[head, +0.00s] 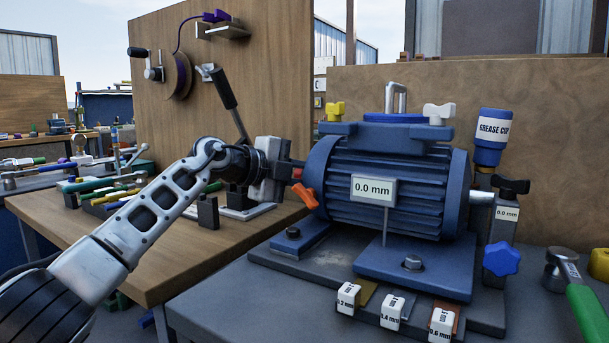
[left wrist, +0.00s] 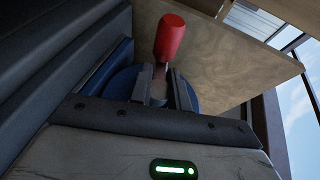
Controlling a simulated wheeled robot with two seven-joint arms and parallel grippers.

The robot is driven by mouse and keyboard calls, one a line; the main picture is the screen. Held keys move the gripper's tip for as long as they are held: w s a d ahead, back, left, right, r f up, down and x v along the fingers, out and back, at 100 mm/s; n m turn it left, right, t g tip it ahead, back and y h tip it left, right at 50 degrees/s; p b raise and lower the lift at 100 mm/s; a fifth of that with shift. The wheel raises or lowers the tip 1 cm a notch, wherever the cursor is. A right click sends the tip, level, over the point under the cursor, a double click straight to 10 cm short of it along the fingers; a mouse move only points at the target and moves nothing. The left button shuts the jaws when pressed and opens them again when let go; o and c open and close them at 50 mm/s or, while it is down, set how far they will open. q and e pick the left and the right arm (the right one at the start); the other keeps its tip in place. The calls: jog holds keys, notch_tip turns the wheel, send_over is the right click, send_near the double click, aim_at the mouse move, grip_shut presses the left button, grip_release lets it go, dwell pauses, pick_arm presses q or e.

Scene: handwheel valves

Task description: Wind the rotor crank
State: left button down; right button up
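The blue motor (head: 390,185) stands on a dark bench with a 0.0 mm plate on its front. The rotor crank (head: 305,196) is at the motor's left end, its orange-red grip slanting downward. My left gripper (head: 286,170) is at that same end, level with the shaft and just left of the crank. In the left wrist view the crank's red grip (left wrist: 169,38) extends past the fingers of my left gripper (left wrist: 163,82). The crank's lower part lies between the two fingers; whether they press on it I cannot tell. My right gripper is not in view.
A blue grease cup (head: 490,138) and a star knob (head: 502,259) are on the motor's right. White labelled tags (head: 391,313) sit along the base front. A wooden table (head: 150,240) with tools is left. A green-handled tool (head: 585,310) lies at right.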

pick_arm(q)
jog(key=shift+f+t+h, duration=0.1)
jog(key=shift+t+h, duration=0.3)
jog(key=shift+h, duration=0.1)
jog(key=shift+m+t+h, duration=0.5)
jog(key=c, duration=1.3)
grip_release()
jog(key=shift+a, duration=0.1)
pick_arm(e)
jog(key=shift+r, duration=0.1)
pick_arm(q)
jog(key=shift+s+a+r, duration=0.1)
jog(key=shift+a+r, duration=0.1)
jog(key=shift+a, duration=0.05)
jog(key=shift+p+v, duration=1.5)
jog(key=shift+v, duration=6.15)
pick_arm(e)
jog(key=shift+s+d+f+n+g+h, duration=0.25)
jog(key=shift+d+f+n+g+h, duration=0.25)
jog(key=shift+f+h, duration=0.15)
